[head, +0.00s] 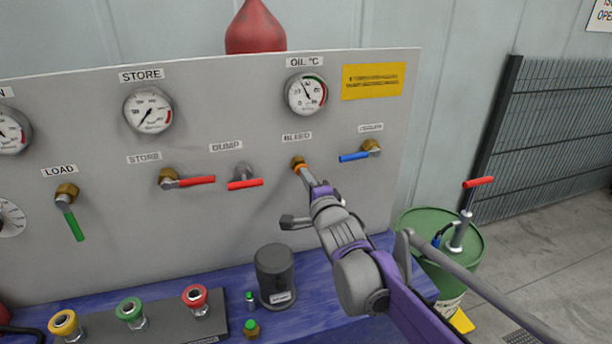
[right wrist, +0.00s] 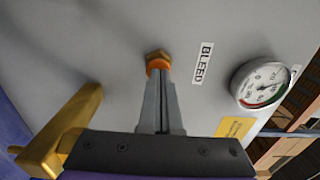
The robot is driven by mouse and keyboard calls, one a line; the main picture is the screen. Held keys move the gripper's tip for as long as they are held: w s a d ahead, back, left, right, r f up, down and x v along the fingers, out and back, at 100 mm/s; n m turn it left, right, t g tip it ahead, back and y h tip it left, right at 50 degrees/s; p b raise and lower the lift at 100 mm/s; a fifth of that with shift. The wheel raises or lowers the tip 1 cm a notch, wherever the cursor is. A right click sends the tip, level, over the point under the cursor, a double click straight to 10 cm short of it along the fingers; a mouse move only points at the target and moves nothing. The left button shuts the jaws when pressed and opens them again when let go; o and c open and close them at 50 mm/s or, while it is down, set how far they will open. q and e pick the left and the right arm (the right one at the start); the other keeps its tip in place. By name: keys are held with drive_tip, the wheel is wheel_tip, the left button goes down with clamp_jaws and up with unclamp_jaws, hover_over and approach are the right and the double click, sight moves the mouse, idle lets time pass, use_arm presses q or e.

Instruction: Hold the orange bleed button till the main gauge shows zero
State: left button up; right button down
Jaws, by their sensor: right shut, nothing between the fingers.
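The orange bleed button (head: 297,163), with a brass collar, sits on the grey panel under the BLEED label. In the right wrist view the button (right wrist: 156,66) shows just beyond my fingertips. My right gripper (head: 304,173) is shut and empty, its fingertips at the button's face. They look to be touching it; how far it is pressed I cannot tell. A gauge (head: 10,131) at the left edge, its label cut off to a final N, is likely the main gauge; its needle is not readable. My left gripper is out of view.
The STORE gauge (head: 148,110) and OIL gauge (head: 306,94) are above. The red dump lever (head: 245,184) is left of the button, the blue lever (head: 354,156) right. A dark canister (head: 275,275) stands below on the blue bench. A green drum (head: 435,230) is at right.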

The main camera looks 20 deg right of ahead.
idle(0.3)
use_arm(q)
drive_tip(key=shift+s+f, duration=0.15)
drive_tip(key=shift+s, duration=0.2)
use_arm(e)
drive_tip(key=shift+w+r, duration=0.25)
drive_tip(key=shift+w, duration=0.65)
drive_tip(key=shift+r, duration=0.15)
idle(0.3)
